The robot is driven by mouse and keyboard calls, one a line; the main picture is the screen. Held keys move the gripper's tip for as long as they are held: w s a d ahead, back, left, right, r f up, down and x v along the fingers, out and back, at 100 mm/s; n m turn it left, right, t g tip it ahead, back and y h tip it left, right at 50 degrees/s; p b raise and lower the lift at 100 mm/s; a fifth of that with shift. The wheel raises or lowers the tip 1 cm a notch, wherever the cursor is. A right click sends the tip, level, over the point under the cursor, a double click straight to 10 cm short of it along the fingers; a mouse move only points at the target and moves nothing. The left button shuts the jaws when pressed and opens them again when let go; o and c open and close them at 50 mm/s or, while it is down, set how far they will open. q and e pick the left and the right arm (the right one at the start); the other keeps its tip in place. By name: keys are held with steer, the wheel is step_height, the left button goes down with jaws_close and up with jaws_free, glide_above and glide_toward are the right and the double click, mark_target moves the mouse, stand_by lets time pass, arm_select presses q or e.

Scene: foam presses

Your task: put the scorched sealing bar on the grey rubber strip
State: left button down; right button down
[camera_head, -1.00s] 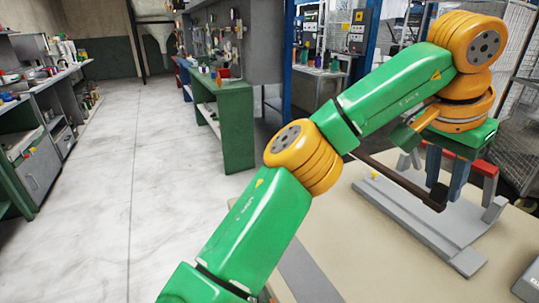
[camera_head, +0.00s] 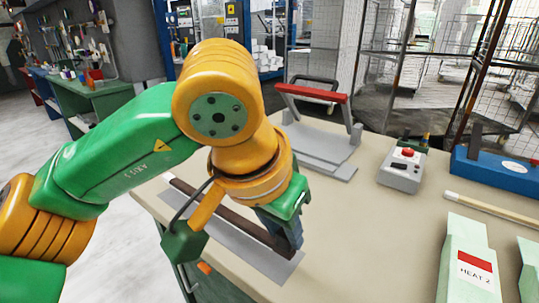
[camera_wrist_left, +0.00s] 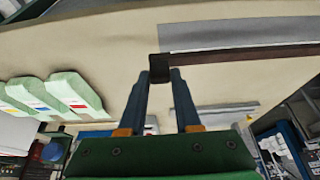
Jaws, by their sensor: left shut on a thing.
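The scorched sealing bar (camera_head: 250,230) is long, thin and dark brown. My left gripper (camera_head: 285,232) is shut on it near one end, at the right in the head view. In the left wrist view, the bar (camera_wrist_left: 240,52) runs from between the fingers (camera_wrist_left: 165,88) to the right edge. The grey rubber strip (camera_head: 265,263) lies flat on the bench near its left edge. The bar is over the strip and roughly along it; I cannot tell whether they touch. My arm hides part of both. In the left wrist view, the strip (camera_wrist_left: 235,33) shows just beyond the bar. My right gripper is not in view.
A grey press with a red bar (camera_head: 316,94) stands at the back of the bench. A control box with a red button (camera_head: 401,172), a blue unit (camera_head: 492,172), a wooden rod (camera_head: 492,208) and pale green "HEAT 2" packs (camera_head: 466,275) are on the right. The bench middle is clear.

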arm_select(q)
steer(key=w+f, duration=0.1)
steer(key=f, duration=0.1)
steer(key=w+d+f, duration=0.1)
steer(key=w+f, duration=0.1)
steer(key=shift+w+f, duration=0.15)
steer(key=shift+f, duration=0.1)
steer(key=f, duration=0.3)
steer(key=shift+w, duration=0.2)
steer(key=shift+f, duration=0.4)
steer(key=c, duration=0.6)
jaws_free()
steer(key=p+v, duration=0.1)
steer(key=v, duration=1.1)
